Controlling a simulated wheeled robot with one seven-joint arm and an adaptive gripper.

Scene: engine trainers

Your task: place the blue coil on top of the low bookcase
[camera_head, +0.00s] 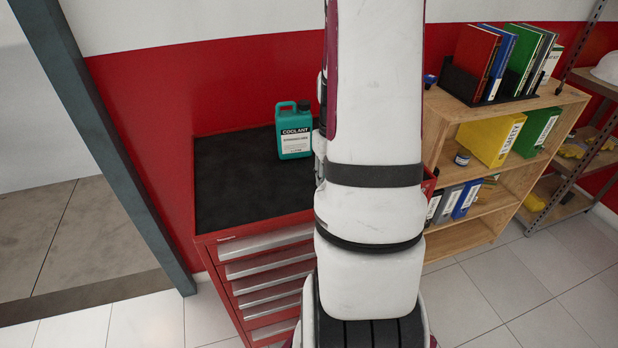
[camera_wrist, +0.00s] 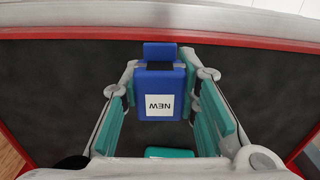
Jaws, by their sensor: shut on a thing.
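The blue coil (camera_wrist: 160,78), a blue block with a white upside-down NEW label, is between the fingers of my gripper (camera_wrist: 159,90) in the wrist view. The fingers are shut on its two sides. The black cabinet top shows behind it; I cannot tell whether the coil touches it. In the head view my arm hides the gripper and the coil. The low bookcase (camera_head: 466,112) is pale wood, right of my arm. Its top holds a black book rack at the middle and right, and a small blue thing (camera_head: 430,79) at the left end, partly hidden by my arm.
The red drawer cabinet (camera_head: 204,240) has a black top with a teal coolant jug (camera_head: 293,130). Binders and a small tin (camera_head: 462,157) fill the bookcase shelves. A metal shelf (camera_head: 567,168) stands at far right. A grey post (camera_head: 100,140) is at left.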

